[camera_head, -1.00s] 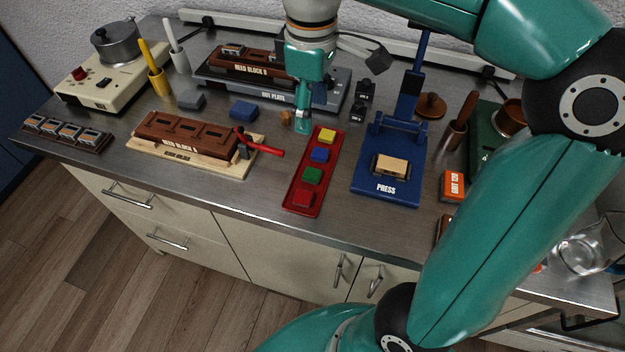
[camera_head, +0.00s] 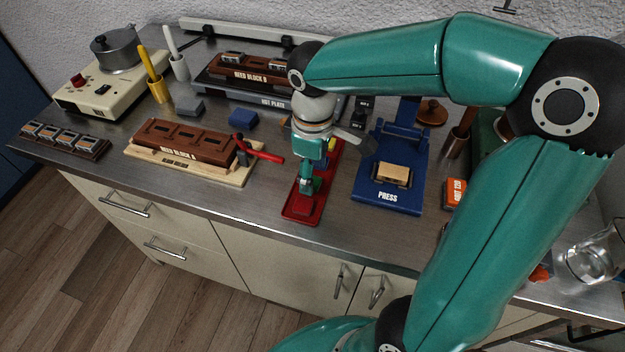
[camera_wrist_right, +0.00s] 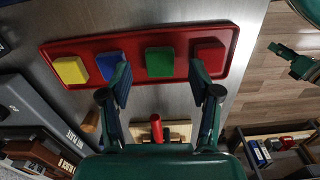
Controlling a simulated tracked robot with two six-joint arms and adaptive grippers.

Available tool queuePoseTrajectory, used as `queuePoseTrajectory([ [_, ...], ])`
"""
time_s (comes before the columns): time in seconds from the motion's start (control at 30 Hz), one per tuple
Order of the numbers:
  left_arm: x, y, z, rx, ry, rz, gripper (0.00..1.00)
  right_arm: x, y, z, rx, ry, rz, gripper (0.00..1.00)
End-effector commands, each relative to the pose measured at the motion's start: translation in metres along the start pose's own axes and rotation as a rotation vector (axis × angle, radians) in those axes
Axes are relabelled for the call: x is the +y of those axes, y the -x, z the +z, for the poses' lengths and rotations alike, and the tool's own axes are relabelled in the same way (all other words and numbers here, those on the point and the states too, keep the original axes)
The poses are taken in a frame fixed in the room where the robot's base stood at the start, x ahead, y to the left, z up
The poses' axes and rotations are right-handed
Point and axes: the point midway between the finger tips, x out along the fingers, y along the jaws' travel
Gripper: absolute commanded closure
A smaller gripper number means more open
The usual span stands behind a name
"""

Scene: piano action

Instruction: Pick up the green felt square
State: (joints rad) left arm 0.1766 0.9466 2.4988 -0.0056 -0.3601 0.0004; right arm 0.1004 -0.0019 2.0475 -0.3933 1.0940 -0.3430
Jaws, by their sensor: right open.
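The green felt square (camera_wrist_right: 160,62) lies on the red tray (camera_wrist_right: 135,38), between a blue square (camera_wrist_right: 110,65) and a red square (camera_wrist_right: 210,54), with a yellow square (camera_wrist_right: 71,70) at the far end. My right gripper (camera_wrist_right: 160,75) is open and empty in the right wrist view, its two fingers on either side of the green square, apart from it as far as I can tell. In the head view my right gripper (camera_head: 305,190) is over the tray and hides much of the green square (camera_head: 317,184).
The blue press (camera_head: 400,200) stands right of the tray, holding a tan block (camera_head: 391,175). A red-handled clamp (camera_head: 262,155) on the wooden reed block holder (camera_head: 225,175) is close on the left. The counter in front of the tray is clear.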

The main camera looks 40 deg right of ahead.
Motion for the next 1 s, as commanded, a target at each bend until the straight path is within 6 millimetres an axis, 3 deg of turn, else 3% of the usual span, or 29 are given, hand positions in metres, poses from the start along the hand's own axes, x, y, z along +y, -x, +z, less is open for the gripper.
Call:
queuePoseTrajectory([
  [0.13, -0.001, -0.002, 0.0, 0.0, 0.0, 0.0, 0.6, 0.001, -0.017, 0.0, -0.001, 0.0, 0.0, 0.38],
  [0.4, -0.001, -0.002, 0.0, 0.0, 0.0, 0.0, 0.6, 0.0, -0.021, 0.001, -0.002, 0.001, -0.001, 0.38],
  [0.6, -0.001, -0.002, 0.0, 0.0, 0.0, 0.0, 0.6, 0.0, -0.02, 0.0, 0.0, 0.001, 0.0, 0.69],
  [0.8, -0.001, -0.002, 0.0, 0.0, 0.0, 0.0, 0.6, 0.0, -0.019, 0.0, 0.0, 0.001, 0.001, 0.79],
  [1.0, -0.001, -0.002, 0.0, 0.0, 0.0, 0.0, 0.6, 0.001, -0.019, 0.0, 0.001, 0.001, 0.001, 0.79],
])
